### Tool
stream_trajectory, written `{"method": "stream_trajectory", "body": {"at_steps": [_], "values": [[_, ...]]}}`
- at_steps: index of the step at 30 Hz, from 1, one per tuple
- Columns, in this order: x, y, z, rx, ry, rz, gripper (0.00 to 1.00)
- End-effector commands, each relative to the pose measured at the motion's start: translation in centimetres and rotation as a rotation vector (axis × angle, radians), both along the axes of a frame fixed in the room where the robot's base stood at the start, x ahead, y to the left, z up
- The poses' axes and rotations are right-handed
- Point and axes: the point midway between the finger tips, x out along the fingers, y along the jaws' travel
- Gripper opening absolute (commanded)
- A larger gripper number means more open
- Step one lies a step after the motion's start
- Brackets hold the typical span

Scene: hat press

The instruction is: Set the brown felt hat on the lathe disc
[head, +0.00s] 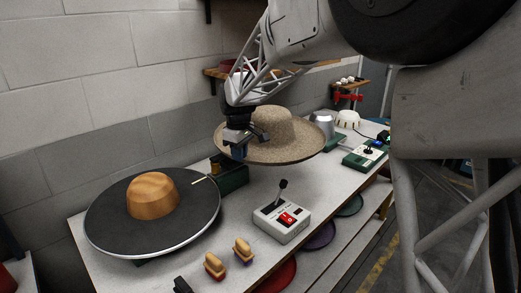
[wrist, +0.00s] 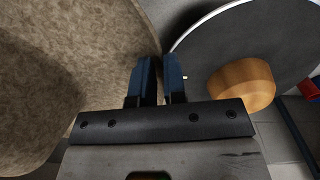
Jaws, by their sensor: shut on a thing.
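The brown felt hat (head: 281,127), speckled tan-brown with a wide brim, hangs above the bench in the head view. My gripper (head: 238,148) is shut on the left edge of its brim. In the wrist view the hat (wrist: 85,70) fills the left side, its brim edge at the jaws (wrist: 161,65). The lathe disc (head: 105,215) is a wide black disc with a pale rim and a round wooden block (head: 153,195) at its middle, left of the hat and apart from it. The disc (wrist: 215,50) also shows at right in the wrist view.
Two wooden-handled brushes (head: 215,264) lie near the front. A dark green box (head: 232,178) sits behind the disc. A green device (head: 364,157) stands farther right.

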Motion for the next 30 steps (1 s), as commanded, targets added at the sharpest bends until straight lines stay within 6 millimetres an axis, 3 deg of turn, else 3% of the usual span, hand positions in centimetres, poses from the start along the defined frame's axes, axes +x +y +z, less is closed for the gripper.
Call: {"method": "stream_trajectory", "body": {"at_steps": [3,15,24,30], "values": [[-2.4,2.7,0.5,0.000,-0.001,0.132,0.00],[-10.4,10.0,1.6,-0.001,-0.004,0.578,0.00],[-16.7,14.4,2.3,-0.001,-0.005,0.906,0.00],[-19.8,16.1,2.5,-0.002,-0.006,1.066,0.00]]}}
